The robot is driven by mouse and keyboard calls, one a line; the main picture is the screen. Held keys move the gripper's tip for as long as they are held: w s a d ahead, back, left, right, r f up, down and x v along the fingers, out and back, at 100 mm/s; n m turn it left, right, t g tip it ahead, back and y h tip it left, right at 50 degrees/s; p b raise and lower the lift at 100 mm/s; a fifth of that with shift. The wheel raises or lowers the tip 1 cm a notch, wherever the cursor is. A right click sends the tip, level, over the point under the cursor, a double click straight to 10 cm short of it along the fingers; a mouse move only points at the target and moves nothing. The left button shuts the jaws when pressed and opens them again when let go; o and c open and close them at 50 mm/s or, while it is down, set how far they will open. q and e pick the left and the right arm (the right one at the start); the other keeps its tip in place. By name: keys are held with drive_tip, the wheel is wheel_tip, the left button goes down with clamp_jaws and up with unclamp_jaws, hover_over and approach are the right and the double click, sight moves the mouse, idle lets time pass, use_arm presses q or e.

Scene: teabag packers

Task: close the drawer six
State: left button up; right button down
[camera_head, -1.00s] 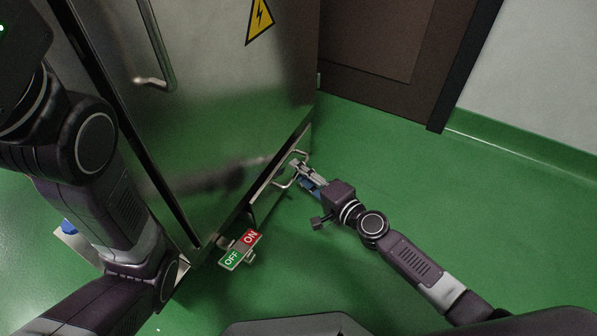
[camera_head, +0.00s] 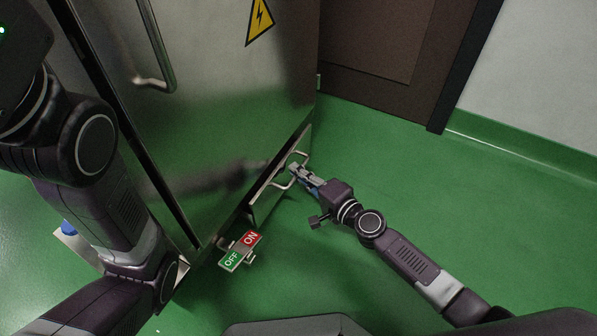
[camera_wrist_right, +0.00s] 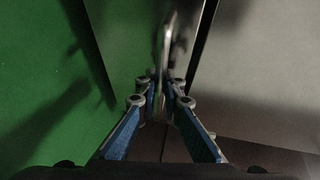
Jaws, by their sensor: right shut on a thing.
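The drawer (camera_head: 262,199) is a narrow metal front low on the steel cabinet, with a bright bar handle (camera_head: 284,185). A dark gap shows between its top edge and the cabinet, so it stands slightly out. No number can be read on it. My right gripper (camera_head: 299,172) is at the handle, shut on it. In the right wrist view the blue fingers (camera_wrist_right: 161,100) close around the handle bar (camera_wrist_right: 166,45), which runs away from the camera. My left arm crosses the left side of the head view; its gripper is out of sight.
The steel cabinet (camera_head: 225,110) has a tall door handle (camera_head: 157,45) and a yellow warning sign (camera_head: 260,20). An ON/OFF sign (camera_head: 240,250) juts out near its lower corner. A brown door (camera_head: 380,45) is behind. The green floor (camera_head: 480,210) at the right is clear.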

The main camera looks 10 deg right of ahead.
sight(286, 167)
drive_tip(key=w+a, duration=0.2)
drive_tip(key=shift+a, duration=0.35)
drive_tip(key=c, duration=2)
unclamp_jaws()
drive_tip(key=shift+a, duration=0.15)
drive_tip(key=shift+c, duration=0.2)
drive_tip(key=shift+s, duration=0.1)
drive_tip(key=v, duration=1.2)
